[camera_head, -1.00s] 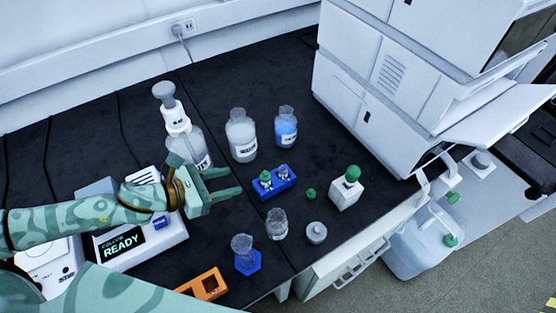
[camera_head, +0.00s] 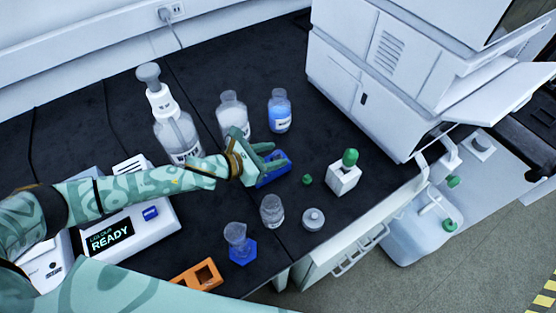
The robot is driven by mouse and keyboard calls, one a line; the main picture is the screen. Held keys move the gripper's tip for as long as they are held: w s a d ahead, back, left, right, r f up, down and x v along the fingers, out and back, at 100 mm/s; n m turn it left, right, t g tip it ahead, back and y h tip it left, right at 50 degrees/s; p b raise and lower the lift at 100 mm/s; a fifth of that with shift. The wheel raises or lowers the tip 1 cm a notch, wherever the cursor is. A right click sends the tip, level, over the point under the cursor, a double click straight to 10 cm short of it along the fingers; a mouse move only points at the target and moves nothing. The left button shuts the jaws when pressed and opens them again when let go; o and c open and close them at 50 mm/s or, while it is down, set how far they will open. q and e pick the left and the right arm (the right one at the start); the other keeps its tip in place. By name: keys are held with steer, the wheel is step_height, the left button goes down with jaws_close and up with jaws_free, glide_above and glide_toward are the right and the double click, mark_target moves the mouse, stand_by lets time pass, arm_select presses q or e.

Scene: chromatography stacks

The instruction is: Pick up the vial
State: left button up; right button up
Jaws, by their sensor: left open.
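The small blue rack (camera_head: 276,177) stands on the dark bench. My left gripper (camera_head: 281,158) is over the rack, its fingers open and pointing right across the rack's top. The vials in the rack are hidden behind the gripper and its fingers. I cannot tell whether the fingers are around a vial or only above it. My right gripper is not in view.
A white bottle (camera_head: 233,112) and a blue-liquid bottle (camera_head: 279,112) stand behind the rack. A green cap (camera_head: 307,180) and a white block with a green top (camera_head: 343,180) lie to the right.

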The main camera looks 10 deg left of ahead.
arm_select(q)
steer(key=shift+w+d+f, duration=0.15)
steer(key=shift+w, duration=0.05)
steer(key=shift+s, duration=0.1)
jaws_close()
